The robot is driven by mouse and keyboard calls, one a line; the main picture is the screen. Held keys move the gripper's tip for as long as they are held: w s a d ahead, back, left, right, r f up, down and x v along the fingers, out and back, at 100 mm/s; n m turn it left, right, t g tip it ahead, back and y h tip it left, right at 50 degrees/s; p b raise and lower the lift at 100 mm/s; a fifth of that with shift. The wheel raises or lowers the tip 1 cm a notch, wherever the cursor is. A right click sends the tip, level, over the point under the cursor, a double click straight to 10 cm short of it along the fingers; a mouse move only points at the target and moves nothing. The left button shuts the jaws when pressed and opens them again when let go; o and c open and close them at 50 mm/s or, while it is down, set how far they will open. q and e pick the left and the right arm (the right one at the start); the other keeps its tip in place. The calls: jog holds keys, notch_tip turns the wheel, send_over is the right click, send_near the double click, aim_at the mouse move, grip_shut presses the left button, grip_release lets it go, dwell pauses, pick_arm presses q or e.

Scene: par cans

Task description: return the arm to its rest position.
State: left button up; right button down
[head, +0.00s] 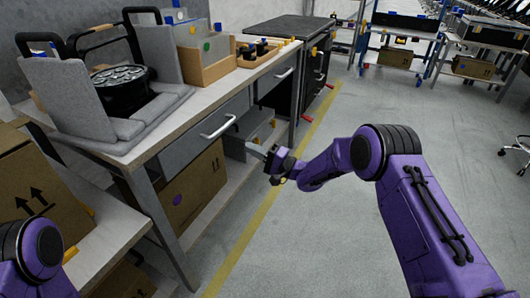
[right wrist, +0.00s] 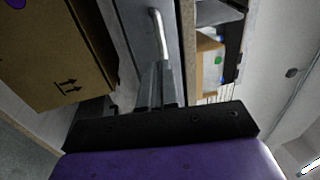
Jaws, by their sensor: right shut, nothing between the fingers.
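My right arm, purple with black joints, reaches from the lower right of the head view toward the workbench. Its gripper (head: 256,150) is in the air beside the bench front, near the drawers, with the fingers pointing left. In the right wrist view the grey fingers (right wrist: 155,88) are together and hold nothing. A drawer handle (right wrist: 158,35) shows just beyond the fingertips there; I cannot tell the exact gap. Of my left arm only a purple and black joint shows at the lower left of the head view. My left gripper is out of view.
The workbench (head: 174,112) carries a black par can (head: 124,92) in grey foam and a cardboard bin (head: 205,68). A drawer (head: 205,134) with a handle faces the aisle. Cardboard boxes (head: 192,188) sit below.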

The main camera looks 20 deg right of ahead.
jog(key=s+d+f+t+h, duration=0.2)
jog(key=s+d+f+h, duration=0.4)
jog(key=f, duration=0.3)
jog(key=s+d+f+g+h, duration=0.2)
jog(key=s+f+h, duration=0.1)
jog(key=s+f, duration=0.35)
jog(key=s+d+f+n+g+h, duration=0.1)
jog(key=s+f+g+h, duration=0.2)
jog(key=s+f, duration=0.3)
jog(key=s+d+f+g+h, duration=0.2)
jog(key=s+f+h, duration=0.2)
jog(key=s, duration=0.4)
jog(key=s+d+f+g+h, duration=0.1)
jog(key=s+g, duration=0.2)
jog(key=s, duration=0.6)
jog(key=s+d+f+g+h, duration=0.1)
jog(key=s+d+g, duration=0.1)
jog(key=s, duration=0.8)
notch_tip(320, 180, up, 16)
jog(key=s+n+p, duration=0.1)
jog(key=p, duration=1.5)
jog(key=shift+s+a+f+g, duration=0.2)
jog(key=shift+s+a+g, duration=0.1)
jog(key=shift+s+g, duration=0.1)
jog(key=shift+w, duration=0.1)
